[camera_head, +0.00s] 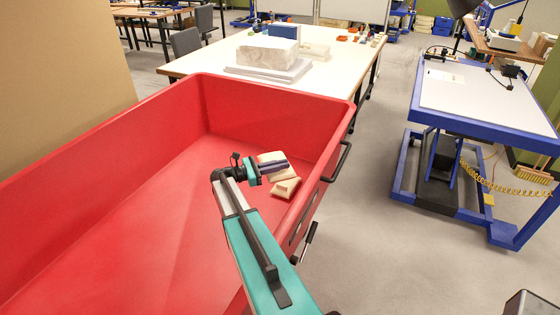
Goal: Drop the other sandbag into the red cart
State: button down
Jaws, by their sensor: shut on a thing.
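The red cart (120,215) is a deep open bin that fills the left and middle of the view. My gripper (279,167) is inside its outline, over the far right part of the bin. It is shut on a cream sandbag (270,157), which shows on both sides of a dark finger. A second cream sandbag (286,187) shows just below it, near the right wall, and seems to lie in the cart. The gripper hides part of both bags, and I cannot tell whether they touch.
A white table (330,70) behind the cart bears a pale block (267,52) on a grey slab. A blue-framed table (480,100) stands at right. The cart has black handles (338,162) on its right side. Grey floor between cart and blue table is clear.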

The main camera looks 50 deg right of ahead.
notch_tip(320, 180, down, 9)
jog(key=b, duration=0.2)
dwell(0.6)
jog(key=shift+r, duration=0.15)
jog(key=c, duration=1.7)
grip_release()
jog(key=shift+c, duration=0.2)
jog(key=v, duration=1.2)
jog(key=shift+w+a+b, duration=0.1)
jog(key=shift+b, duration=0.2)
